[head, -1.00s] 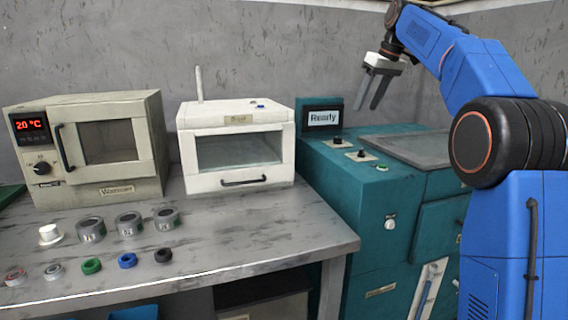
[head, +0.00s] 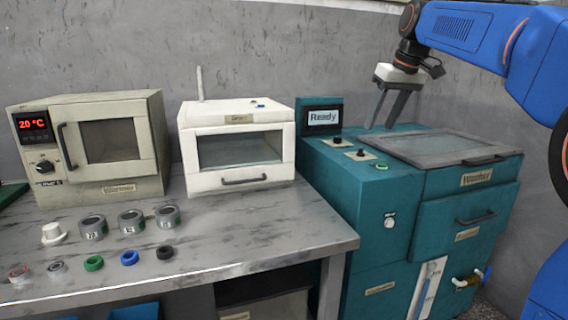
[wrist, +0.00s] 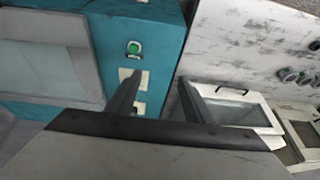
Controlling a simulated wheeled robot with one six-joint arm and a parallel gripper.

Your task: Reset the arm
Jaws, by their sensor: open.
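My gripper (head: 388,110) is open and empty. In the head view it hangs with its fingers pointing down, above the back part of the teal washer (head: 365,190). My blue arm (head: 465,38) reaches in from the right. In the wrist view my two gripper fingers (wrist: 160,100) stand apart with nothing between them. The washer's green button (wrist: 134,47) and pale switch plates show beyond them.
A "Ready" display (head: 322,118) stands at the washer's back left. A white box oven (head: 238,150) and a beige warmer (head: 95,145) stand on the grey table (head: 260,235). Several grey cups and colored rings lie at the table's left front. The washer lid (head: 430,148) is closed.

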